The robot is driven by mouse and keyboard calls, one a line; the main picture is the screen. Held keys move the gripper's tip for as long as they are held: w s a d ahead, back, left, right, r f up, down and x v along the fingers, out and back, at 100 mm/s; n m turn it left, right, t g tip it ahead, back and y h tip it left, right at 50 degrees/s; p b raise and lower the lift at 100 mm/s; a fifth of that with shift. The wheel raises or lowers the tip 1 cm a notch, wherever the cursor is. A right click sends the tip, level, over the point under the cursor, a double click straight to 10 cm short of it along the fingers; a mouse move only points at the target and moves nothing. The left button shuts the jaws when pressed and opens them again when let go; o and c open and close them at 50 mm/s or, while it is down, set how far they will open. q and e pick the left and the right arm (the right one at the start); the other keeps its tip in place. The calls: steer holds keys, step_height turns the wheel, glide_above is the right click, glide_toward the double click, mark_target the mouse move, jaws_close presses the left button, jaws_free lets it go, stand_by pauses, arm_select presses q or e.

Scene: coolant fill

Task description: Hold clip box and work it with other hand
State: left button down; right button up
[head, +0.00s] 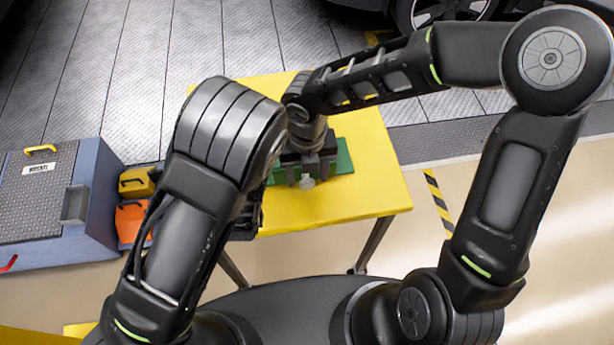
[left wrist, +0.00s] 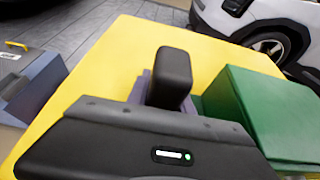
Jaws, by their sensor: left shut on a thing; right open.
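My left gripper shows in the left wrist view (left wrist: 172,85) with one dark finger against a blue-grey thing (left wrist: 141,88), which it is shut on. This looks like the clip box, but the finger and the gripper body hide most of it. In the head view my left forearm covers most of the left gripper (head: 249,217), at the table's left side. My right gripper (head: 307,178) is open and points down over the table at the green block (head: 343,157). A small pale piece (head: 307,183) shows between its fingers; I cannot tell whether they touch it.
The yellow table (head: 375,180) is bare around the green block, which also shows in the left wrist view (left wrist: 265,110). A blue-grey cabinet (head: 92,190) stands left of the table, with a yellow box (head: 137,182) and an orange box (head: 131,220) beside it. A vehicle wheel (head: 450,12) is behind.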

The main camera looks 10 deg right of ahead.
steer(key=shift+f, duration=1.05)
steer(key=shift+c, duration=0.2)
jaws_close()
stand_by(0.5)
